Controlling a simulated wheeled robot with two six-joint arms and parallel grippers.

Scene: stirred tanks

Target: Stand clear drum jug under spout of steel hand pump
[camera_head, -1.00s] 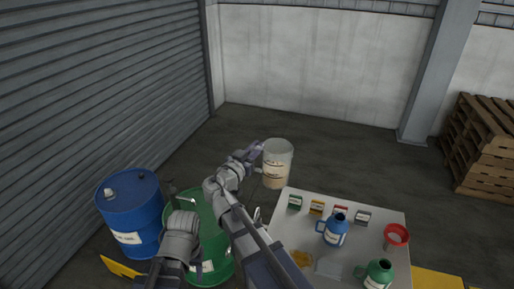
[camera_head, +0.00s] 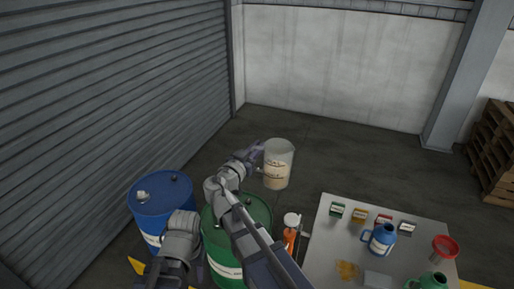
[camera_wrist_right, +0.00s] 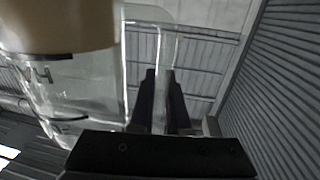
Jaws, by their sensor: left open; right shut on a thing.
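In the right wrist view the clear jug wall (camera_wrist_right: 85,90) fills the left and the dark fingers (camera_wrist_right: 160,100) close on the handle. The jug looks roughly upright. I cannot make out the steel hand pump or its spout; my right arm covers part of the green drum (camera_head: 262,208). My left arm shows at the lower left, but its gripper is not visible.
A blue drum (camera_head: 150,205) stands left of the green drum. An orange pump (camera_head: 290,238) with a white top stands between the green drum and the table (camera_head: 325,245). Floor behind is clear.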

